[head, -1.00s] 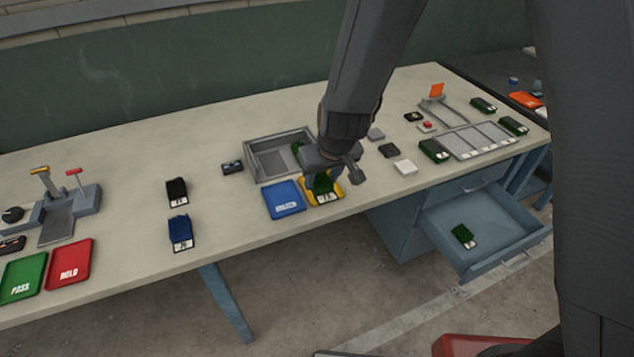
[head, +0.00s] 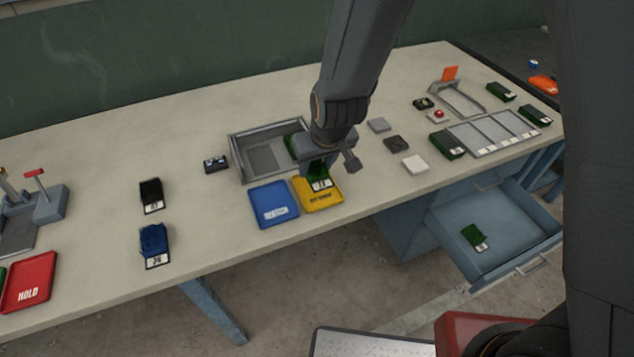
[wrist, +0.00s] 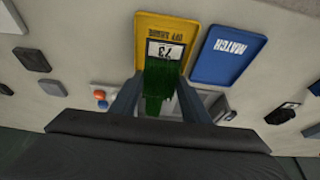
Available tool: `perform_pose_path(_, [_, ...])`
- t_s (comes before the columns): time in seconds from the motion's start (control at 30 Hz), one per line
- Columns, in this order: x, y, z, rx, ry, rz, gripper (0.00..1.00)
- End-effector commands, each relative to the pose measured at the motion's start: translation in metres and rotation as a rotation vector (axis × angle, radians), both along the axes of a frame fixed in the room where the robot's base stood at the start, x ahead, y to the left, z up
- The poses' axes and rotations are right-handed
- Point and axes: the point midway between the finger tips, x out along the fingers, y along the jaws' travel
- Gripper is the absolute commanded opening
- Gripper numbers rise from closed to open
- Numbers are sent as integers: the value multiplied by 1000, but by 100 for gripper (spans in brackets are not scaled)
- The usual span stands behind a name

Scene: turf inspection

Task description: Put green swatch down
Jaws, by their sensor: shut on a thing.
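The green swatch (head: 319,173), with a white label, is held in my gripper (head: 318,168) over the back part of the yellow tray (head: 318,200). In the wrist view the swatch (wrist: 159,85) sits between the two fingers (wrist: 160,98), its label reading 73 and overlapping the near edge of the yellow tray (wrist: 178,28). The tray is marked with words like "OFF SHADE". The swatch appears raised above the tray. The blue tray (head: 273,204), marked MATCH in the wrist view, lies beside the yellow one.
A grey bin (head: 238,160) with another green swatch (head: 291,146) stands behind the trays. Black (head: 151,194) and blue (head: 154,243) swatches lie to the left. Small grey, dark and white blocks lie to the right. An open drawer (head: 495,230) holds a green swatch (head: 473,236).

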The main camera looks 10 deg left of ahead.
Motion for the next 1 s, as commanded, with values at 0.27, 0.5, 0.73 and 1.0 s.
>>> perform_pose_path(0.27, [1,-1,-21,0,0,-3,18])
perform_pose_path(0.5, [0,-2,-48,-2,2,-4,18])
perform_pose_path(0.73, [2,-2,-51,1,-2,-5,18])
perform_pose_path(1.0, [2,-2,-54,1,-1,-5,50])
